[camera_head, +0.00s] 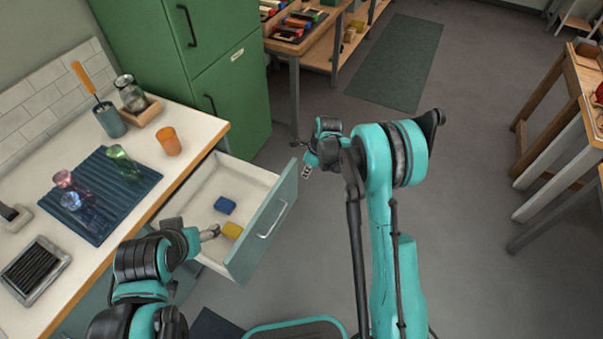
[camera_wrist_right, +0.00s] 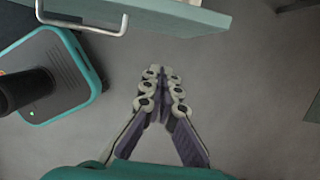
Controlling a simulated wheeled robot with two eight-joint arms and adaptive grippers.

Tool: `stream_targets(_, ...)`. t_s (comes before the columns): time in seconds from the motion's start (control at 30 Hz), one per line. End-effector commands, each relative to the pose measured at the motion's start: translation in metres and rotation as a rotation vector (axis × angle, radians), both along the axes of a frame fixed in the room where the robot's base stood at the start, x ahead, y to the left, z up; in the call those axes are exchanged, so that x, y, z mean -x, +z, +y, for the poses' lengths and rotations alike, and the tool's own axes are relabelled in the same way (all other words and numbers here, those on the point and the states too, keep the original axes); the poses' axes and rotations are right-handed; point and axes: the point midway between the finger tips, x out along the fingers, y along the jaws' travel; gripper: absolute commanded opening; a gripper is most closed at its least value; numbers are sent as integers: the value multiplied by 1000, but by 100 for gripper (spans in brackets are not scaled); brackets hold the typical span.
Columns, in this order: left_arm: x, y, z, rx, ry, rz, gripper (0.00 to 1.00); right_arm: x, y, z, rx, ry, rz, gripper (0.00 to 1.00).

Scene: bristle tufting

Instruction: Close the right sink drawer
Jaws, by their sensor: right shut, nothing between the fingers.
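The right sink drawer (camera_head: 262,232) is pulled out from under the counter, its green front with a pale bar handle (camera_head: 273,221) facing right. A blue sponge (camera_head: 225,205) and a yellow sponge (camera_head: 232,230) lie inside. In the right wrist view the drawer front (camera_wrist_right: 180,14) and handle (camera_wrist_right: 85,24) show along the top edge. My right gripper (camera_head: 307,172) is shut and empty, apart from the drawer front, beyond its far right corner in the head view; its fingers also show in the wrist view (camera_wrist_right: 162,82). My left gripper (camera_head: 212,232) is over the drawer's near side; its finger opening is unclear.
The counter (camera_head: 195,130) holds a dark blue mat (camera_head: 100,195) with glasses, an orange cup (camera_head: 168,141), a utensil holder (camera_head: 110,120) and a black tray (camera_head: 35,270). A green cabinet (camera_head: 235,110) stands behind the drawer. Open floor (camera_head: 480,130) lies to the right.

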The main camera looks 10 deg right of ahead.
Motion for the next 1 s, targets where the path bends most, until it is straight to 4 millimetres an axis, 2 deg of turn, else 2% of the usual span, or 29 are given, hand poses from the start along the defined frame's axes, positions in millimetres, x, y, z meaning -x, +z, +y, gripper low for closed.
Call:
stream_targets(0.03,0,-6,0,0,0,0,73,-2,-12,2,0,1,0,0)
stream_targets(0.2,0,-20,0,0,0,0,73,-7,-49,9,1,3,-1,0)
stream_targets(0.4,0,-33,0,0,0,0,73,-14,-85,19,1,4,-2,0)
stream_targets(0.5,0,-37,0,0,0,0,73,-24,-82,33,1,6,-2,0)
stream_targets(0.7,0,-41,0,0,0,0,73,-34,-80,46,2,3,-2,0)
stream_targets(1.0,0,-41,0,0,0,0,73,-35,-78,48,2,2,-2,0)
